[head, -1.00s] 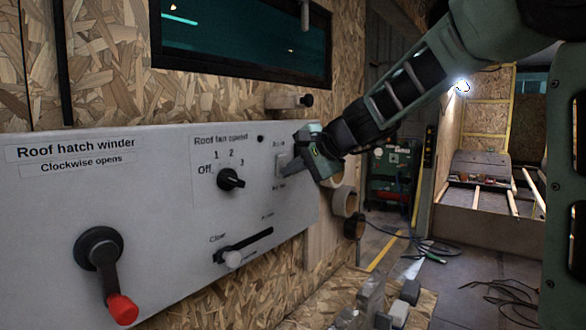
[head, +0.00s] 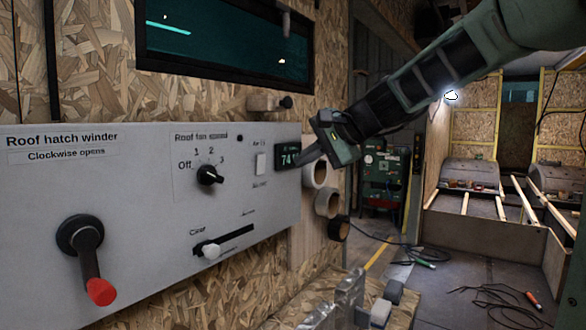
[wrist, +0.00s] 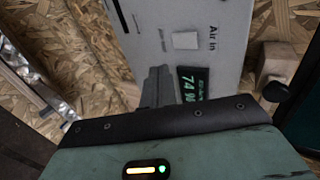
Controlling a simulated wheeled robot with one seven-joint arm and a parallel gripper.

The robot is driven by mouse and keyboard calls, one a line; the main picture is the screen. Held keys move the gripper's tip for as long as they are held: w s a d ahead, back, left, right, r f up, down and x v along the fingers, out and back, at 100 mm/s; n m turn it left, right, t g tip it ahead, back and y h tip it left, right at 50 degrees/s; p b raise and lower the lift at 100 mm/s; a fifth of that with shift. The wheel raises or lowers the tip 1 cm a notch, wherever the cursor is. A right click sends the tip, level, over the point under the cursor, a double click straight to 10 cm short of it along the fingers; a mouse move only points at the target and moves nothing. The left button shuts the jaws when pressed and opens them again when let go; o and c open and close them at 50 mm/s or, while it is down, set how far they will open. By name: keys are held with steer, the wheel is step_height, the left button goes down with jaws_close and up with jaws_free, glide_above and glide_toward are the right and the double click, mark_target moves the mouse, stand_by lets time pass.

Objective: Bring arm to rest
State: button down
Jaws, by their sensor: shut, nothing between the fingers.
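My gripper (head: 303,158) is shut and empty at the right end of the grey control panel (head: 150,235). Its tip overlaps the small dark display showing "74" (head: 287,156) in the head view; I cannot tell if it touches. In the wrist view my gripper's fingers (wrist: 157,85) point at the panel beside the same display (wrist: 192,84), with a white switch (wrist: 186,41) under the "Air in" label above it. The switch also shows in the head view (head: 260,164), uncovered. My arm reaches in from the upper right.
The panel carries a red-ended winder crank (head: 90,265), a fan knob (head: 209,175) and a slider (head: 211,251). A wooden peg block (head: 265,103) sits above, round tubes (head: 326,203) to the right. Cables (head: 500,300) lie on the floor, which has free room at right.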

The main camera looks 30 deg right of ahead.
steer(key=shift+v, duration=1.6)
steer(key=s+a+f+n+g, duration=0.4)
steer(key=s+a+f+n, duration=0.1)
steer(key=a+f, duration=0.45)
steer(key=s+a+f+n+g, duration=0.3)
steer(key=s+a+f+n, duration=0.2)
steer(key=a+f, duration=0.4)
steer(key=s+a+f+n+g+h, duration=0.1)
steer(key=s+a+f+n+h, duration=0.1)
steer(key=s+f+n, duration=0.3)
steer(key=s+a+f+n+g+h, duration=0.2)
steer(key=s+f+n, duration=0.4)
steer(key=s, duration=0.6)
steer(key=shift+a+g, duration=0.3)
steer(key=shift+a, duration=0.05)
steer(key=c, duration=2.1)
jaws_free()
steer(key=shift+r, duration=0.1)
steer(key=shift+c, duration=0.2)
